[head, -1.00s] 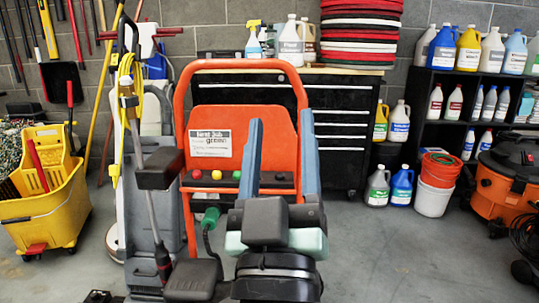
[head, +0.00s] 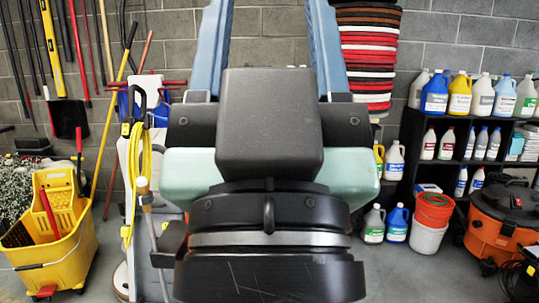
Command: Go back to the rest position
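My gripper (head: 268,45) fills the middle of the head view, large and close to the camera, pointing up. Its two long blue fingers are spread well apart, and I see only grey block wall between them. Their tips run out of the top of the picture. Nothing shows held between the visible parts of the fingers. My black wrist hides the orange panel and most of the workbench behind it.
A yellow mop bucket (head: 70,245) stands at left, beside a machine with a yellow cord (head: 140,185). Behind my right finger is a stack of red, white and black pads (head: 366,60). At right are a black bottle shelf (head: 405,185), a red bucket (head: 433,208) and an orange vacuum (head: 497,222).

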